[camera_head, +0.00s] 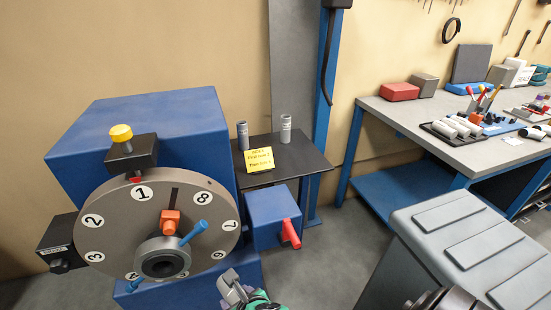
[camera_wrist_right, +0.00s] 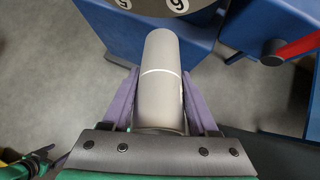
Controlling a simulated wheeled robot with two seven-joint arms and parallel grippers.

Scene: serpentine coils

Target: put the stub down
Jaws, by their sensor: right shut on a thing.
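The stub is a plain grey cylinder with a thin pale line around it. In the right wrist view the stub (camera_wrist_right: 160,85) sits between the two purple fingers of my right gripper (camera_wrist_right: 160,100), which is shut on it. Its far end points toward the numbered wheel. In the head view my right gripper (camera_head: 246,297) is at the bottom centre, below the small blue box, with the grey stub (camera_head: 231,287) at its tip. The stub is clear of any surface, over the floor.
The numbered wheel (camera_head: 120,205) and blue box (camera_head: 265,217) with red handle (camera_head: 290,235) are close by. A grey workbench (camera_head: 450,150) and grey cabinet (camera_head: 430,215) stand right.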

